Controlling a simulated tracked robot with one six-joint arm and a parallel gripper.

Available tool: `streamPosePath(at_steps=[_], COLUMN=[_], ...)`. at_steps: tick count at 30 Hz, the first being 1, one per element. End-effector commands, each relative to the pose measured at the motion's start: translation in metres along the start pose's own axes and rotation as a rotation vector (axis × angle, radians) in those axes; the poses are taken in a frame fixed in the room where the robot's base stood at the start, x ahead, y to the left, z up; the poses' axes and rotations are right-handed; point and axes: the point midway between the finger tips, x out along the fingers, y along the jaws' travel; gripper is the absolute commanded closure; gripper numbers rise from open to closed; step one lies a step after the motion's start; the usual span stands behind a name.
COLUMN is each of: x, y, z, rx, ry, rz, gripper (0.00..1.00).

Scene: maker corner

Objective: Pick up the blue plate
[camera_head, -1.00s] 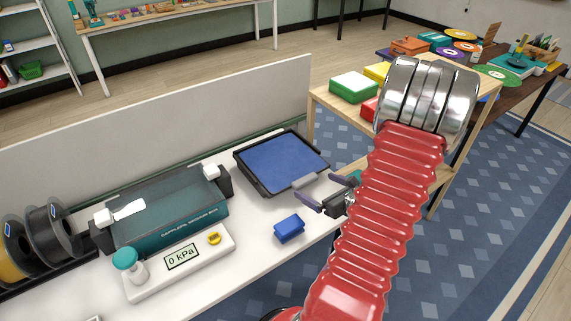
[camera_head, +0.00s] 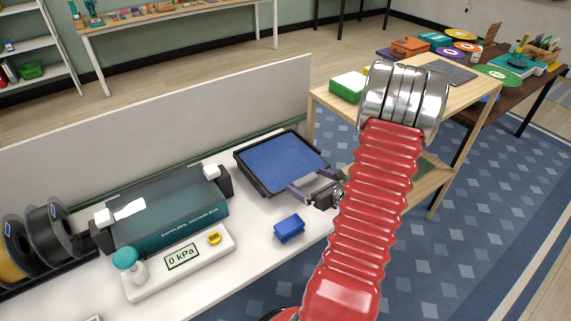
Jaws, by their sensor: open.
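The blue plate (camera_head: 285,162) is a flat blue sheet in a dark frame, lying on the white bench near its right end. In the earlier frame a pale grey tab stuck out at its front edge. My gripper (camera_head: 304,184) is open at that front right edge, with one purple finger on each side of where the tab was. The tab is now largely hidden among the fingers. I cannot tell whether the fingers touch the plate.
A small blue block (camera_head: 289,229) sits on the bench in front of the plate. A teal machine (camera_head: 165,212) and a white unit reading 0 kPa (camera_head: 180,263) stand to the left. A grey panel (camera_head: 150,140) runs behind. A wooden table (camera_head: 470,92) stands to the right.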

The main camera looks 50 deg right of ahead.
Motion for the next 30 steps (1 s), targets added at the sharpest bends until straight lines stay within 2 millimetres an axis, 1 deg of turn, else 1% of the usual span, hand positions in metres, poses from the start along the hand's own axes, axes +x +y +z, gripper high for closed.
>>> streamPosePath(at_steps=[5,6,27,28,30], x=[-0.0002,-0.0003,-0.0003,-0.0003,-0.0003], y=[-0.0001,-0.0001,-0.0001,-0.0001,-0.0004], z=[0.0000,0.0000,0.0000,0.0000,0.0008], rx=[0.000,0.000,0.000,0.000,-0.001], ry=[0.000,0.000,0.000,0.000,-0.002], rz=[0.000,0.000,0.000,0.000,0.000], gripper=[0.00,0.01,0.51,0.53,0.53])
